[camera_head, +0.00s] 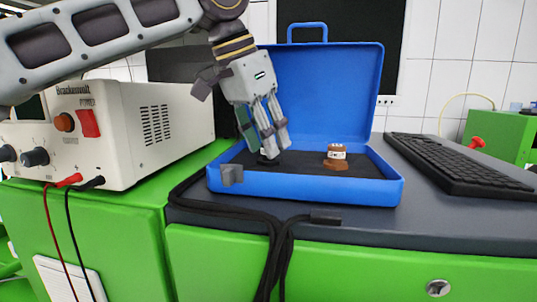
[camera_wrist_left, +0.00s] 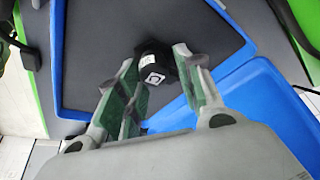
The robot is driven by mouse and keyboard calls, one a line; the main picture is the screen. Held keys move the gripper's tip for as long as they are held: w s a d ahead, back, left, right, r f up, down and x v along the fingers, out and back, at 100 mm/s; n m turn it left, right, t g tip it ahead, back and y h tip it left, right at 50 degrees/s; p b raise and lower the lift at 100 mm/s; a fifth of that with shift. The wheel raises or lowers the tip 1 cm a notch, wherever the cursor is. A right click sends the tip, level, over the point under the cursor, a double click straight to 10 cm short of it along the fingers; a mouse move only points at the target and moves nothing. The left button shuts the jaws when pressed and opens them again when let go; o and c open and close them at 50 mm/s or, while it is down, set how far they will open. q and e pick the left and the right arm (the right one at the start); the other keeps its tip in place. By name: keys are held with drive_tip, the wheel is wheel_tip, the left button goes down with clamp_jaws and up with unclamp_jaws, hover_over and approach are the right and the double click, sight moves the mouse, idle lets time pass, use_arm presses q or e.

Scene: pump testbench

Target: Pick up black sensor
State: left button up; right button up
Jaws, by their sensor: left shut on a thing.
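My left gripper (camera_head: 270,153) reaches down into the open blue case (camera_head: 305,187) in the head view and is shut on the sensor. In the head view the sensor (camera_head: 268,160) is a small dark shape at the fingertips, low over the case's dark lining; I cannot tell whether it touches the lining. My left gripper also shows in the left wrist view (camera_wrist_left: 158,68). My right gripper is not in view.
A brown sensor (camera_head: 336,157) with a white label stands in the case to the right. A power supply (camera_head: 150,125) stands at left. A black keyboard (camera_head: 450,165) lies at right. Black cables (camera_head: 275,225) hang over the front edge. The case lid (camera_head: 325,95) stands open behind.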

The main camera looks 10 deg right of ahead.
use_arm(q)
drive_tip(key=shift+r, duration=0.15)
wheel_tip(320, 180, up, 10)
drive_tip(key=shift+f, duration=0.2)
idle(0.8)
idle(1.0)
